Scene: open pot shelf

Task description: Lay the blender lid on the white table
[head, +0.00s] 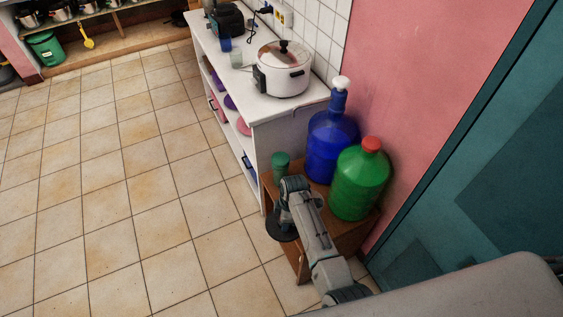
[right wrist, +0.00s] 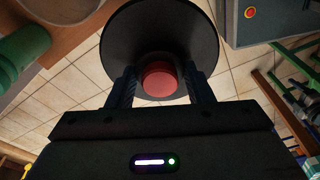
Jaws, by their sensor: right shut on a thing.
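My right gripper (right wrist: 160,84) is shut on the red knob of a round black lid (right wrist: 160,30), taken to be the blender lid. In the head view the lid shows as a dark disc (head: 279,230) under my right wrist, held out over the floor beside a small wooden stand. The white table (head: 303,103) stands beyond the stand along the wall, higher up in the head view. The lid is clear of the table. My left gripper is not in view.
A white cooker (head: 283,76), cups and a dark appliance (head: 226,20) stand on the table; its near front corner is bare. Blue (head: 330,145) and green (head: 358,182) bottles and a green cup (head: 281,166) crowd the wooden stand (head: 345,230). The tiled floor at left is open.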

